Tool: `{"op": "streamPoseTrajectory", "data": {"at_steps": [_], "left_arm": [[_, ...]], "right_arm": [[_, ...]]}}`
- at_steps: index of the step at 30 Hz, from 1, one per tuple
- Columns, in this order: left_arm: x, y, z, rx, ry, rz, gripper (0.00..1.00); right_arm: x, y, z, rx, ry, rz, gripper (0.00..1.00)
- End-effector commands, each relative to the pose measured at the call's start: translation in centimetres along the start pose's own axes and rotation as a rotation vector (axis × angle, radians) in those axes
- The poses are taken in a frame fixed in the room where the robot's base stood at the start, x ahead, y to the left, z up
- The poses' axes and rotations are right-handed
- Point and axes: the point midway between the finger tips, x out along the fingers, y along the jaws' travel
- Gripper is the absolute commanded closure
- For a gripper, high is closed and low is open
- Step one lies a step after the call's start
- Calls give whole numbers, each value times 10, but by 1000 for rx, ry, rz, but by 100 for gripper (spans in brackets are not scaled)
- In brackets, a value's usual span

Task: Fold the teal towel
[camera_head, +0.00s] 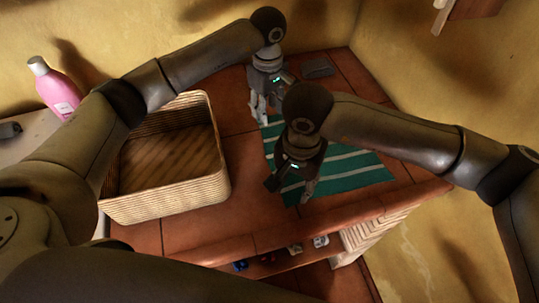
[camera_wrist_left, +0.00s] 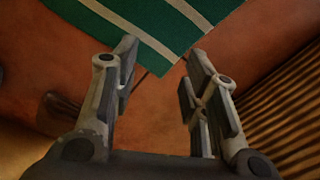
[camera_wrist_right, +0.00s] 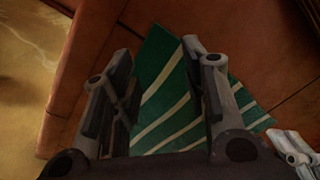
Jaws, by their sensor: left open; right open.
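The teal towel (camera_head: 348,170) with pale stripes lies flat and spread out on the terracotta tile counter in the head view. My left gripper (camera_head: 262,118) is open and empty near the towel's far left corner. In the left wrist view, the towel (camera_wrist_left: 150,22) shows just beyond the fingertips of my left gripper (camera_wrist_left: 160,62). My right gripper (camera_head: 290,192) is open over the towel's near left part. In the right wrist view, the towel (camera_wrist_right: 165,95) lies beneath and between the fingers of my right gripper (camera_wrist_right: 160,65). Part of the towel is hidden by my right arm.
A wicker basket (camera_head: 215,185), empty, stands left of the towel. A pink bottle (camera_head: 60,92) stands at the far left. A dark grey object (camera_head: 317,68) lies on the counter behind the towel. Small items (camera_head: 295,248) sit on a shelf below the front edge.

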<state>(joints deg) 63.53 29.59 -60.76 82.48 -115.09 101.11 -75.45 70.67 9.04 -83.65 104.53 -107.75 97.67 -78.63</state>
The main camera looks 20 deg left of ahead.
Motion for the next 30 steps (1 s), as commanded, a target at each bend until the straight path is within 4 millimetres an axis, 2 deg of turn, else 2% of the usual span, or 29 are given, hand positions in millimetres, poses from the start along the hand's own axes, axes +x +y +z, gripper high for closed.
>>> {"op": "streamPoseTrajectory", "data": {"at_steps": [3,7,23,30], "left_arm": [[18,0,0,-1,-1,-3,59],[29,0,0,-1,-1,-1,59],[38,0,0,0,0,0,59],[37,0,0,0,0,0,74]], "right_arm": [[17,0,0,1,-2,0,59],[29,0,0,0,-1,0,59],[38,0,0,0,1,0,59],[37,0,0,0,1,0,74]]}}
